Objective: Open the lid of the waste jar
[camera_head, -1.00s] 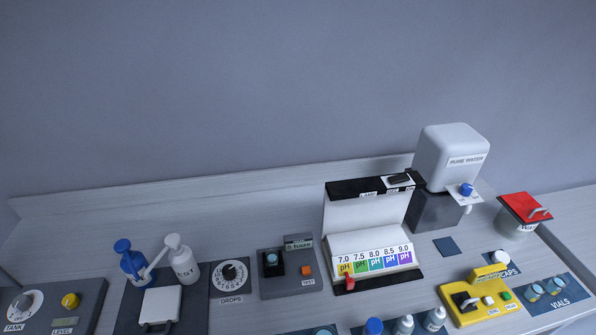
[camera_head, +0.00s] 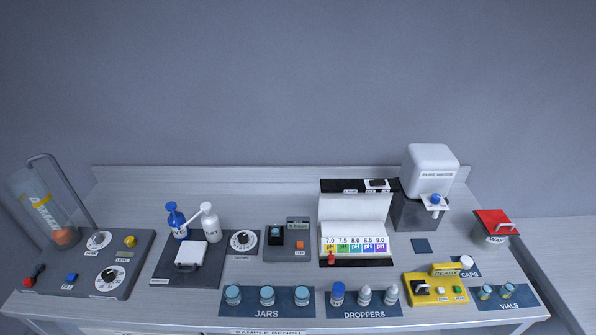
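The waste jar (camera_head: 493,236) stands at the far right end of the bench. The lid lies over the jar's mouth and looks shut. The writing on the jar is too small to read in full. Neither of my grippers shows in the head view.
A pure water dispenser (camera_head: 431,172) stands left of the waste jar. The bench's right edge is close to the jar. The surface between dispenser and jar is mostly clear.

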